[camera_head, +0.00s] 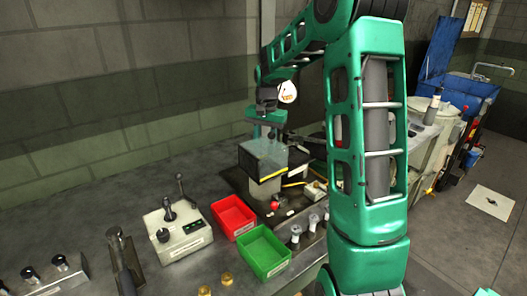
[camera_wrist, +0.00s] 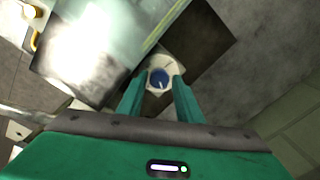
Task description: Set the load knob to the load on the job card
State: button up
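The load knob (camera_wrist: 157,80), round and blue with a white pointer line on a pale base, shows in the wrist view. My gripper (camera_wrist: 158,77) has its two green fingers apart, one on each side of the knob in the picture. I cannot tell whether they touch it or how far above it they are. In the head view my gripper (camera_head: 268,112) is over the back of the bolt former (camera_head: 262,164), which has a clear guard box. The knob is hidden in that view. I cannot make out a readable job card.
A red bin (camera_head: 233,215) and a green bin (camera_head: 264,252) stand on the grey bench left of my arm. A tester box with a lever (camera_head: 178,232) and several bolts are nearby. The clear guard (camera_wrist: 110,40) lies close beside the fingers in the wrist view.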

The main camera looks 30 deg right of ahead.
jog(key=shift+f, duration=0.35)
jog(key=c, duration=0.8)
jog(key=shift+o, duration=0.2)
jog(key=shift+d, duration=0.3)
jog(key=shift+a, duration=0.25)
jog(key=shift+r, duration=0.1)
